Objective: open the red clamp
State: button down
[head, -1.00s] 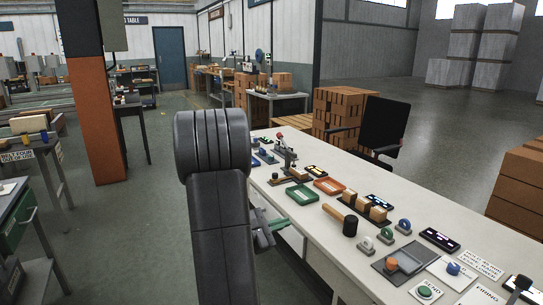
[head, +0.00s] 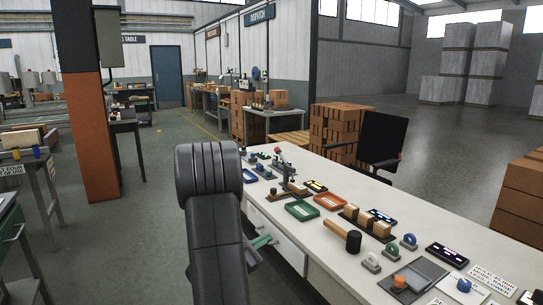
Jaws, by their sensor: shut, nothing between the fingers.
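The red clamp (head: 278,151) stands toward the far end of the long white workbench. Its red-tipped lever rises above a dark metal body, and it looks small and partly lost among its neighbours, so its exact lever angle is hard to tell. My gripper (head: 264,242), with greenish fingers, shows just right of my dark arm, low beside the bench's near side. It is shut and empty, well apart from the clamp. My arm hides part of the gripper.
A mallet (head: 343,236), wooden blocks (head: 374,225) and several ring-topped fixtures crowd the nearer bench. A black chair (head: 381,143) stands behind. The floor left of the bench is open.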

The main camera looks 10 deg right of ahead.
aim_at(278, 152)
jog(key=i+j+z, duration=0.15)
jog(key=i, duration=0.45)
jog(key=i+j+z, duration=0.1)
jog(key=i+j, duration=0.3)
jog(key=i, duration=0.15)
jog(key=i+j+z, duration=0.15)
jog(key=i+j, duration=0.25)
jog(key=i, duration=0.2)
jog(key=i+j+z, duration=0.1)
jog(key=i+j, duration=0.3)
jog(key=i, duration=0.15)
